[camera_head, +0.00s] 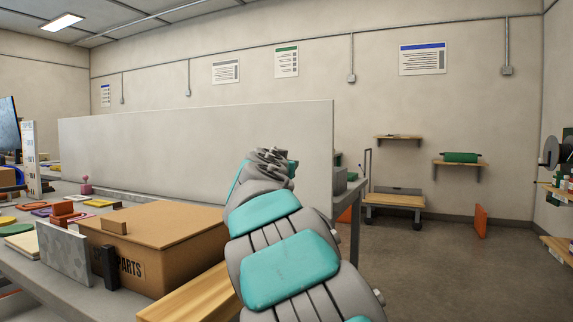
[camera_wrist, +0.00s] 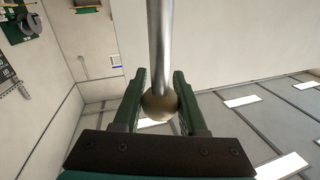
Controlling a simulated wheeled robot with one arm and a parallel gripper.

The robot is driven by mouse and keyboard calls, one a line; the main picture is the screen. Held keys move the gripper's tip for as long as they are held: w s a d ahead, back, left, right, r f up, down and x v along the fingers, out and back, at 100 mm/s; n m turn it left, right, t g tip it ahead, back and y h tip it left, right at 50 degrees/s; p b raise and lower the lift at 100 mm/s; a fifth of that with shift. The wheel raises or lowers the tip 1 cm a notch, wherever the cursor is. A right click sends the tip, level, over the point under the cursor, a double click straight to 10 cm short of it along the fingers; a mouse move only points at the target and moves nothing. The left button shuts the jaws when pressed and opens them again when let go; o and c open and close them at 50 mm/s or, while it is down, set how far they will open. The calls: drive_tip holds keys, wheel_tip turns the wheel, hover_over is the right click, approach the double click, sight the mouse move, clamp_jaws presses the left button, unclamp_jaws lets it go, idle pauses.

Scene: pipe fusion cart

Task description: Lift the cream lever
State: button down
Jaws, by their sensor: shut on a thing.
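In the wrist view, the cream lever shows as a bare metal rod with a round tan knob (camera_wrist: 158,105) at its near end. The rod runs up out of the top of the picture. My gripper (camera_wrist: 160,78) has one green finger on each side of the knob and is shut on it. In the head view, my teal and grey arm reaches up and forward. The lever and my fingers cannot be made out there.
A workbench at left holds a cardboard parts box (camera_head: 155,245), a grey slab (camera_head: 64,254) and several small coloured items. A pale panel (camera_head: 190,150) stands behind it. A low wooden-topped cart (camera_head: 397,200) stands at the back right. The floor (camera_head: 440,270) at right is open.

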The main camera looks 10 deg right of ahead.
drive_tip(key=shift+f, duration=0.1)
idle(0.5)
drive_tip(key=shift+g+y, duration=0.3)
drive_tip(key=shift+g, duration=0.4)
drive_tip(key=w+d+f, duration=0.2)
drive_tip(key=shift+w+f, duration=0.15)
drive_tip(key=shift+w, duration=0.25)
drive_tip(key=c, duration=0.8)
unclamp_jaws()
drive_tip(key=shift+d, duration=0.1)
drive_tip(key=o, duration=0.3)
drive_tip(key=shift+o, duration=0.2)
drive_tip(key=shift+r, duration=0.2)
drive_tip(key=shift+s, duration=0.15)
drive_tip(key=shift+b+v, duration=0.75)
drive_tip(key=shift+v, duration=3.1)
